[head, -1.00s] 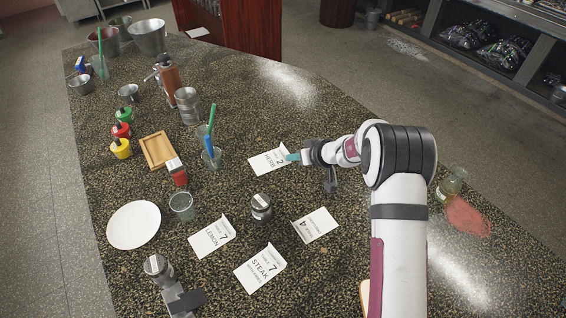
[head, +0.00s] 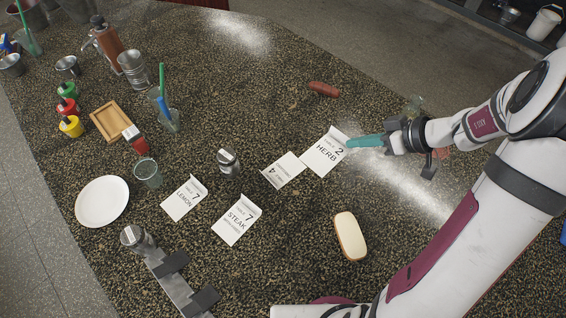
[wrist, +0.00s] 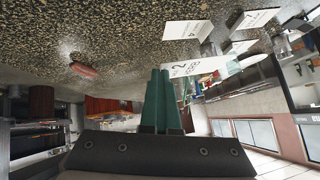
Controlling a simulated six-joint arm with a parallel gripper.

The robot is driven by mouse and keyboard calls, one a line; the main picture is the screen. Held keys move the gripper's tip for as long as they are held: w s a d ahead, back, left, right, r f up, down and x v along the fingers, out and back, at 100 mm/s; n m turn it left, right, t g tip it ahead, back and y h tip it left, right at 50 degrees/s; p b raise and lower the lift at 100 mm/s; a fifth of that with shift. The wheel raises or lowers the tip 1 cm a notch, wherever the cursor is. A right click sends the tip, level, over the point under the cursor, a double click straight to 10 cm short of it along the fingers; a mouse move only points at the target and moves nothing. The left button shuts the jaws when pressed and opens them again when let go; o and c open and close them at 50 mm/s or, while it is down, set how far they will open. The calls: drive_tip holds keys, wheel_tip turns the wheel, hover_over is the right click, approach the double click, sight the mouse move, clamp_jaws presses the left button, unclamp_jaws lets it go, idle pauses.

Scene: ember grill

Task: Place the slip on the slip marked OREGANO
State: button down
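My gripper (head: 350,143) has its teal fingers closed together on the edge of a white slip marked HERB with a 2 (head: 325,151). This slip looks raised off the counter; it also shows beside the fingertips in the wrist view (wrist: 198,66). Just left of it lies a slip with a 4 (head: 284,170), upside down, its small word unreadable. It also shows in the wrist view (wrist: 187,30). Slips marked LEMON (head: 184,198) and STEAK (head: 236,221) lie further left. I cannot read OREGANO on any slip.
A metal-topped shaker (head: 228,164) stands left of the 4 slip. A bread-like loaf (head: 350,236) lies in front and a sausage (head: 323,89) behind. A plate (head: 102,202), wooden tray (head: 109,122) and bottles are at the left.

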sight(313, 148)
drive_tip(key=shift+s+a+f, duration=0.15)
drive_tip(key=shift+s+f, duration=0.05)
drive_tip(key=shift+s, duration=0.65)
drive_tip(key=x, duration=0.4)
drive_tip(key=a+r+x, duration=0.1)
drive_tip(key=x, duration=0.2)
drive_tip(key=a+r+x, duration=0.1)
drive_tip(key=x, duration=0.3)
drive_tip(key=shift+w+a+f, duration=0.2)
drive_tip(key=shift+w+f, duration=0.1)
wheel_tip(313, 148, down, 3)
drive_tip(key=shift+a+f, duration=0.1)
drive_tip(key=shift+w+f, duration=0.1)
drive_tip(key=shift+f, duration=0.3)
drive_tip(key=shift+f, duration=0.15)
drive_tip(key=shift+f, duration=0.15)
drive_tip(key=c, duration=1.2)
unclamp_jaws()
drive_tip(key=shift+o, duration=0.2)
